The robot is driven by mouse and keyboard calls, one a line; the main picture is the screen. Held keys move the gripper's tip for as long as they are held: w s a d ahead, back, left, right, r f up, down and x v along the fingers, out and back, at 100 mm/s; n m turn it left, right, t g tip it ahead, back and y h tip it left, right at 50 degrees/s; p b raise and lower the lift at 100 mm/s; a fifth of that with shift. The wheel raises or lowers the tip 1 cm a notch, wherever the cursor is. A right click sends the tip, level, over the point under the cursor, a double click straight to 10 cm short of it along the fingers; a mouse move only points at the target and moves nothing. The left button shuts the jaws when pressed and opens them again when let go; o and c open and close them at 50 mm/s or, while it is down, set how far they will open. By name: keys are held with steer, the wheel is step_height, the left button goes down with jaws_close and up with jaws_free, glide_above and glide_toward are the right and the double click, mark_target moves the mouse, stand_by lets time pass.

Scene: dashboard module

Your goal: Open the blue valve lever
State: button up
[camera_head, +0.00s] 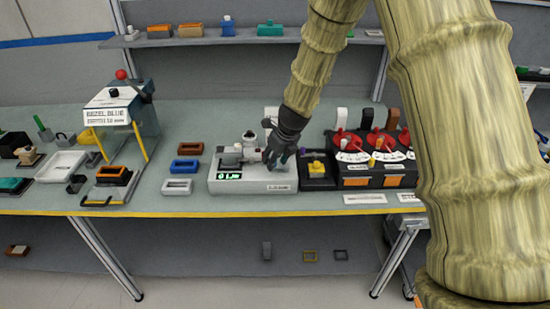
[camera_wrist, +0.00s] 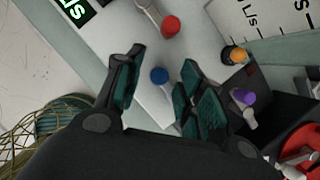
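The blue lever knob (camera_wrist: 159,75) shows in the wrist view on the white flow unit (camera_wrist: 205,50), between the two fingers of my gripper (camera_wrist: 162,80). The fingers are apart, with a visible gap on each side of the knob. I cannot tell how deep the fingertips reach around it. A red lever knob (camera_wrist: 171,25) with a metal stem sits farther up on the same unit. In the head view my gripper (camera_head: 275,160) points down over the right part of the white unit (camera_head: 235,186), and hides the blue lever there.
A dark box with a yellow block (camera_head: 317,167) stands just right of the unit, then red-knobbed gauges (camera_head: 354,140). In the wrist view, orange (camera_wrist: 236,55) and purple (camera_wrist: 243,97) knobs lie near the right finger. Coloured trays (camera_head: 184,166) and a press stand left.

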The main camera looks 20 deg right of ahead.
steer(key=shift+w+f, duration=0.1)
steer(key=shift+f, duration=0.05)
steer(key=shift+c, duration=0.2)
jaws_close()
